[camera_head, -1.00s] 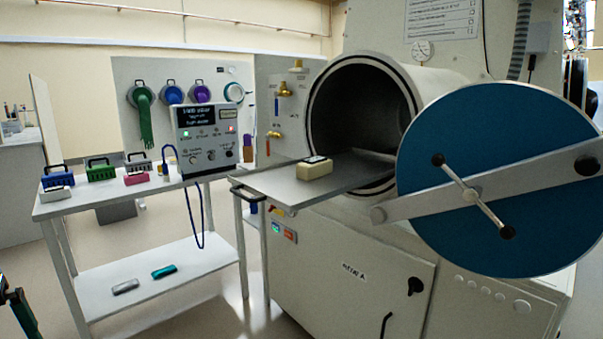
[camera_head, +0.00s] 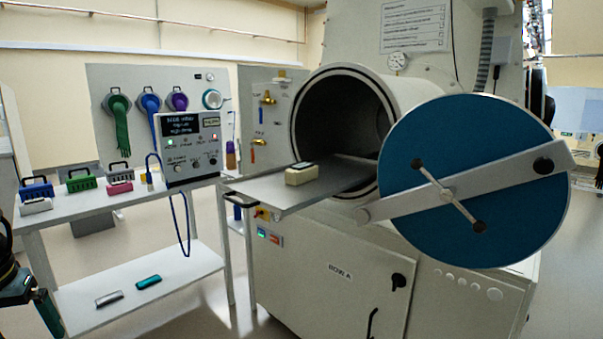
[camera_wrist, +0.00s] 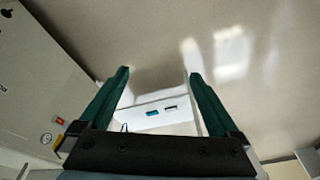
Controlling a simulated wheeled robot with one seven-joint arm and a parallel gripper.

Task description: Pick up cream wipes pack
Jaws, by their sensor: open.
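The cream wipes pack (camera_head: 301,175) is a small cream block with a dark patch on top. It rests on the metal slide-out tray (camera_head: 268,195) in front of the open round chamber. My gripper (camera_wrist: 160,85) shows in the wrist view with two green fingers spread apart and nothing between them. In the head view only a dark and green part of my arm end shows at the lower left edge, well apart from the pack. The wrist view does not show the pack.
The chamber's blue round door (camera_head: 470,130) stands open at the right. A white cart (camera_head: 85,233) at the left bears coloured racks, a control box (camera_head: 189,145) and, on its lower shelf, a grey and a teal item (camera_head: 148,282). Floor shows between cart and cabinet.

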